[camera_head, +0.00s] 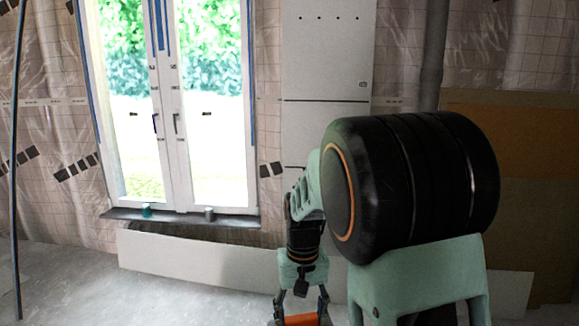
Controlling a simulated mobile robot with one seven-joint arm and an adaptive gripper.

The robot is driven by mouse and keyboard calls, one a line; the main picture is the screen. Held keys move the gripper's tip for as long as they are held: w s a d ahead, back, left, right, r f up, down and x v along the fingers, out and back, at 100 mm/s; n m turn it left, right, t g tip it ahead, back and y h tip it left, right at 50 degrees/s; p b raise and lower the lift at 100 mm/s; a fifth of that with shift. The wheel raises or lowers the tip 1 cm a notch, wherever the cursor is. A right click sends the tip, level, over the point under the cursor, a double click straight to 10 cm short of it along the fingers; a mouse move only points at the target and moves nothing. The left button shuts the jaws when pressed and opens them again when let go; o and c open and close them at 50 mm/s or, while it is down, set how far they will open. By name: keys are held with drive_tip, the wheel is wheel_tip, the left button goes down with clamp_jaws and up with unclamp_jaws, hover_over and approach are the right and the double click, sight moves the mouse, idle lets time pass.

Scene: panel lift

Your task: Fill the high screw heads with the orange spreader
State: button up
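My gripper (302,308) is at the bottom edge, pointing down, with its fingers apart on either side of an orange piece, which looks like the orange spreader (301,320). The fingers appear to press on it from both sides; its lower part is cut off by the frame. The screw heads (329,18) are a row of small dark dots near the top of the tall pale panel (325,70) right of the window. They are far above my gripper. My arm hides the panel's lower part.
A glazed double window (172,110) stands left of the panel. Its dark sill (180,221) carries a green cup (147,211) and a grey can (209,214). A pale board (190,262) leans low on the wall. A brown board (525,150) is at right.

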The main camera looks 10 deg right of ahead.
wheel_tip(320, 180, up, 20)
drive_tip(key=s+p, duration=0.1)
drive_tip(key=p, duration=2.4)
drive_tip(key=shift+s+p, duration=0.35)
drive_tip(key=shift+s, duration=0.05)
